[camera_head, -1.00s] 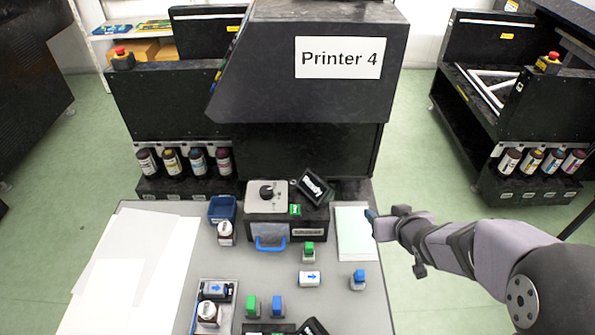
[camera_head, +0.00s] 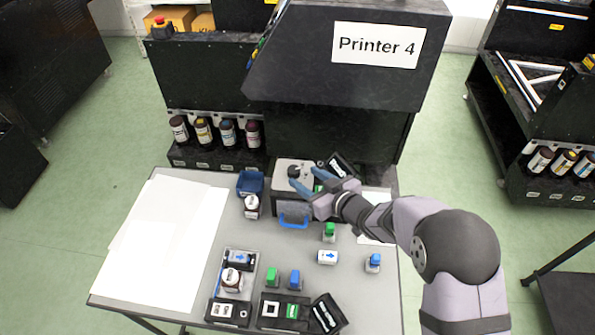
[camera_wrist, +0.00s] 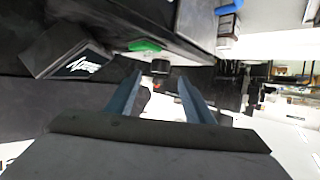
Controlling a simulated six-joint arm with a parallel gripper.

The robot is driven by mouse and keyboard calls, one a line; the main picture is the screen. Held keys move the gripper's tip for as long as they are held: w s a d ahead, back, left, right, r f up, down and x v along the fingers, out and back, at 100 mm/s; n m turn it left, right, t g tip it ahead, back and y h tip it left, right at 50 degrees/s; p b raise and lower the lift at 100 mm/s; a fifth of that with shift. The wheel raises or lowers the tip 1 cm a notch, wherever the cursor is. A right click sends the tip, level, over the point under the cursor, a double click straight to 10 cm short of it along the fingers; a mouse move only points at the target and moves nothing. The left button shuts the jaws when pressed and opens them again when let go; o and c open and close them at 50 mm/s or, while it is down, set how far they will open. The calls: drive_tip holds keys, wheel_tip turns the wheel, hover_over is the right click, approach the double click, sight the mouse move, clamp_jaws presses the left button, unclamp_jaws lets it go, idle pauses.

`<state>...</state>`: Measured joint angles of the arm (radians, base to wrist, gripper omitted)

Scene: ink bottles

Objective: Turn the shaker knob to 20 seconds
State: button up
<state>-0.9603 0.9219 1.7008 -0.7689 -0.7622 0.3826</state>
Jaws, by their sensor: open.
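The shaker (camera_head: 290,206) is a dark box with a light grey top plate and a blue handle at its front. Its black knob (camera_head: 294,171) stands on the top plate; its setting is too small to read. My gripper (camera_head: 303,175) is open, with its blue fingers just right of the knob and pointing left towards it. In the wrist view my gripper (camera_wrist: 160,76) has its fingers spread, and the dark knob (camera_wrist: 160,67) shows just beyond and between the tips. I cannot tell whether they touch it. A green switch (camera_wrist: 145,46) is close by.
A blue bin (camera_head: 250,183) and a bottle (camera_head: 252,206) stand left of the shaker. Green-topped and blue-topped bottles stand in front. White sheets (camera_head: 165,235) cover the table's left side. Printer 4 (camera_head: 340,60) rises behind.

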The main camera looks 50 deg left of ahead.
sight(296, 172)
drive_tip(key=shift+p+x, duration=0.65)
drive_tip(key=shift+x, duration=2.05)
drive_tip(key=shift+f, duration=0.1)
drive_tip(key=c, duration=1)
